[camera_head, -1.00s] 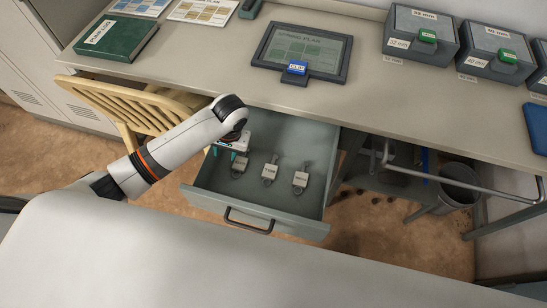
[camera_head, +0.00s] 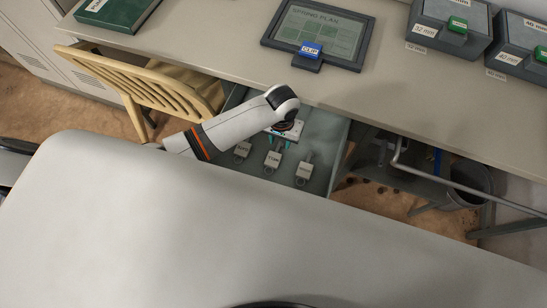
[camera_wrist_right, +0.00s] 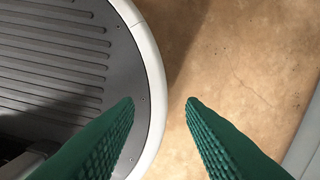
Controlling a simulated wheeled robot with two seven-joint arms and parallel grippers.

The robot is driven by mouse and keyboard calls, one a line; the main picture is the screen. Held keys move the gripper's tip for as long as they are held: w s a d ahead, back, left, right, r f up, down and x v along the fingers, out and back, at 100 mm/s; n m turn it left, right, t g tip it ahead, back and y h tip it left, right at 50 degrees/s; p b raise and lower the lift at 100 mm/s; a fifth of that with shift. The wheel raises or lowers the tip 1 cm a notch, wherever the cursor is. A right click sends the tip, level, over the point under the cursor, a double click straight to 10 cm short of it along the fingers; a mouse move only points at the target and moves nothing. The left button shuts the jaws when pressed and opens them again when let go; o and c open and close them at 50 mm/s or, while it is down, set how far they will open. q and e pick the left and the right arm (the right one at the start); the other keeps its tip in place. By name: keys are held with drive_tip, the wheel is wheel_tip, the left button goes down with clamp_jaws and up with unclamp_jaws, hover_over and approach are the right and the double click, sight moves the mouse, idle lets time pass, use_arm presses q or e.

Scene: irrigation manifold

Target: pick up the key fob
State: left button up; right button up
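Three small grey key fobs with rings lie in a row on the floor of the open drawer in the head view: a left one (camera_head: 242,150), a middle one (camera_head: 273,159) and a right one (camera_head: 304,171). Each has a dark printed label too small to read surely. My left gripper (camera_head: 280,144) hangs over the drawer just above the middle fob, its teal fingertips apart with nothing seen between them. In the right wrist view my right gripper (camera_wrist_right: 160,103) has its green fingers spread and empty, above the brown floor and beside my base.
The open drawer (camera_head: 325,146) sits under the desk edge; my body hides its front. A wooden chair (camera_head: 150,85) stands left of it. A metal bin (camera_head: 468,186) stands at the right.

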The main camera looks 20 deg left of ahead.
sight(277, 149)
use_arm(q)
drive_tip(key=f, duration=0.4)
drive_tip(key=shift+s+a+f, duration=0.15)
drive_tip(key=shift+a+f, duration=0.15)
drive_tip(key=shift+a, duration=0.05)
drive_tip(key=shift+c, duration=0.2)
clamp_jaws()
drive_tip(key=shift+r, duration=0.1)
wheel_tip(277, 149, up, 10)
drive_tip(key=shift+p, duration=0.45)
